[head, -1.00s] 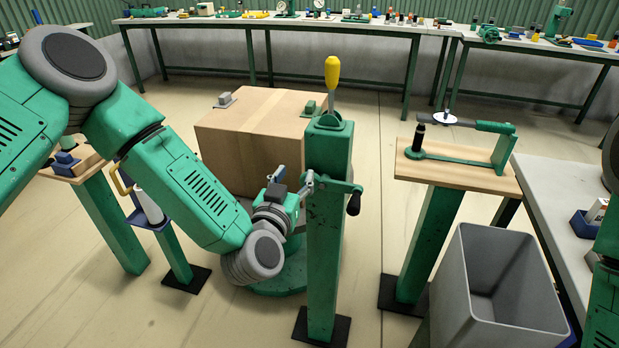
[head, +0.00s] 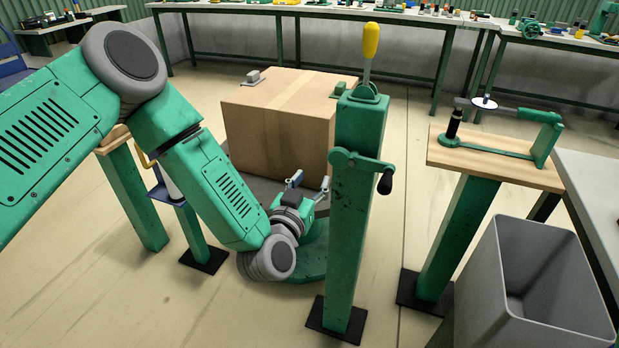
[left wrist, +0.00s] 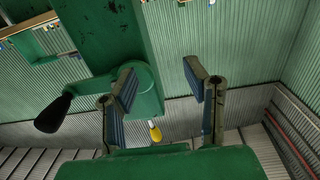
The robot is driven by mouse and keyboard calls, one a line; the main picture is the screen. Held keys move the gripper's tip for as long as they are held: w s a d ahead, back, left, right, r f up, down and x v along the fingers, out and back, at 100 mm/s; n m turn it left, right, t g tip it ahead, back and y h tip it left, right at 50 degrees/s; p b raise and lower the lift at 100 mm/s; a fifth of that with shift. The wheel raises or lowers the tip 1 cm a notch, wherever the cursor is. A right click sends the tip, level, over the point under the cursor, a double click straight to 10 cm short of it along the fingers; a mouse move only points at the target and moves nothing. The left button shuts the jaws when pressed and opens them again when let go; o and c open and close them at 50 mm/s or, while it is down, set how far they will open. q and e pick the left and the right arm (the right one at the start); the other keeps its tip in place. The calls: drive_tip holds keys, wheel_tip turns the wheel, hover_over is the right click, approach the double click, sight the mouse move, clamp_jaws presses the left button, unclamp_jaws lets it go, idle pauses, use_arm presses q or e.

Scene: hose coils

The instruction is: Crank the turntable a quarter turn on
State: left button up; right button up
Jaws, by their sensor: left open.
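A green post (head: 355,215) carries a crank (head: 345,160) with a black handle (head: 385,183) at its right side. The crank's black handle also shows at the left of the left wrist view (left wrist: 52,113). My left gripper (head: 310,188) is open and empty, left of the post and a little below the crank's height. Its two fingers (left wrist: 160,88) stand apart in the left wrist view, with the crank's round hub beyond the left finger. The turntable (head: 262,190) shows in part behind my arm, with a large cardboard box (head: 270,125) on it. My right gripper is out of view.
A lever with a yellow knob (head: 371,40) tops the post. A wooden-topped stand (head: 490,165) with a green fixture and a grey bin (head: 530,290) are at the right. A blue-trayed stand (head: 165,192) is behind my left arm.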

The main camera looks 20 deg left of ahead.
sight(384, 191)
use_arm(q)
drive_tip(key=d+f+b, duration=0.3)
drive_tip(key=d+f, duration=0.2)
drive_tip(key=d, duration=0.2)
drive_tip(key=shift+s+d+r+p, duration=0.15)
drive_tip(key=shift+d+r+p, duration=1.4)
drive_tip(key=shift+d+r, duration=0.45)
drive_tip(key=shift+s+d+r+p, duration=0.1)
drive_tip(key=shift+d+r+p, duration=1.45)
drive_tip(key=shift+d+r, duration=0.45)
drive_tip(key=shift+f, duration=0.15)
drive_tip(key=shift+s, duration=0.1)
drive_tip(key=shift+r+p, duration=0.2)
drive_tip(key=shift+p, duration=0.2)
